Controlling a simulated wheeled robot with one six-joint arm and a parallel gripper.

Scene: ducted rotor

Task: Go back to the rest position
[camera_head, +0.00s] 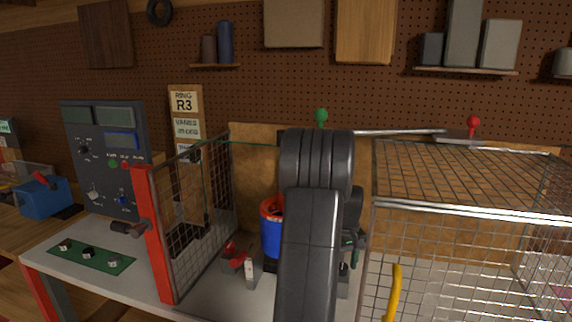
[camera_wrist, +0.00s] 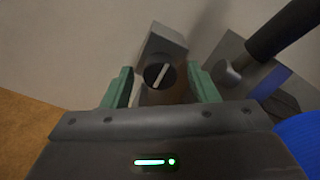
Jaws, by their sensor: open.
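My gripper (camera_wrist: 163,82) shows in the wrist view with its two green fingers apart. A grey block with a round dark knob (camera_wrist: 158,75) carrying a pale slot mark shows between and beyond the fingers. I cannot tell whether the fingers touch it. In the head view my dark arm stands in the middle and hides most of the gripper; a bit of green finger shows at its right side. A blue drum with a red rim (camera_head: 271,232) is partly hidden behind my arm; a blue curved surface (camera_wrist: 300,138) shows at the wrist view's right edge.
A mesh panel with a red post (camera_head: 153,235) stands left of my arm, and a wire cage (camera_head: 470,210) with a yellow handle (camera_head: 393,292) stands right. A red-handled part (camera_head: 233,254) sits on the bench. A control panel (camera_head: 106,155) and green board (camera_head: 91,255) are farther left.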

